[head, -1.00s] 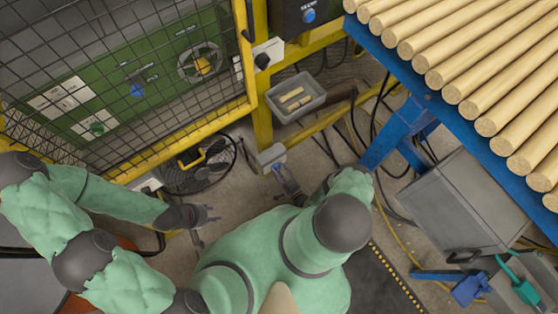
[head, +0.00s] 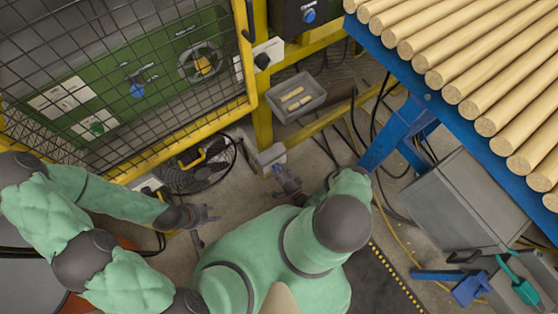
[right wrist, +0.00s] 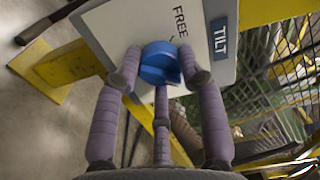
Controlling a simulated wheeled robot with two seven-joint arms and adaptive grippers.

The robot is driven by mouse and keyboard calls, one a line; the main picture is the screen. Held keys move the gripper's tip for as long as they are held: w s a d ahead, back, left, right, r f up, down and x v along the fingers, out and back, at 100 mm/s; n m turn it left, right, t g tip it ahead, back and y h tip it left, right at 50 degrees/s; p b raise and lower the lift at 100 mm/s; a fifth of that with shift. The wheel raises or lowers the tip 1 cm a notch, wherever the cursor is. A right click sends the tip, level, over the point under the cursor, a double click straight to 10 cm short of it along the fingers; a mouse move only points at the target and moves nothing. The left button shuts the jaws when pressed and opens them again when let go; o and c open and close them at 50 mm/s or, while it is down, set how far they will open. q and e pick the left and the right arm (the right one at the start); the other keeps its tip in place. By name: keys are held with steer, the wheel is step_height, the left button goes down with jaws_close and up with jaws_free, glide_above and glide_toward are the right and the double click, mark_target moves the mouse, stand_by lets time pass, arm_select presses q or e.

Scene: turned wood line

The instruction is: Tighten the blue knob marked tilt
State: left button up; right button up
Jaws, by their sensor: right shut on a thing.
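The blue knob (right wrist: 160,62) sits on a pale plate (right wrist: 122,27) in the right wrist view. The plate carries a blue TILT label (right wrist: 220,38) and the printed word FREE. My right gripper (right wrist: 160,72) is shut on the knob, with its fingers on both sides and one below. In the head view my right gripper (head: 280,175) is low beside the small pale box on the yellow frame; the knob is mostly hidden there. My left gripper (head: 212,214) is open and empty, above the floor near the fan.
A yellow-framed mesh guard (head: 125,80) fronts a green machine panel. A grey bin (head: 296,98) with short wood pieces is fixed above the knob. A black fan (head: 200,165) and loose cables lie nearby. A blue stand with dowels (head: 480,75) fills the upper right.

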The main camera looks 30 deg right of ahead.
steer(key=shift+w+d+r+m, duration=0.1)
steer(key=shift+d+m, duration=0.1)
steer(key=shift+m, duration=0.3)
stand_by(0.3)
steer(key=o, duration=1.2)
steer(key=shift+c, duration=0.2)
steer(key=shift+a, duration=0.1)
steer(key=s+d, duration=0.1)
steer(key=s, duration=1.1)
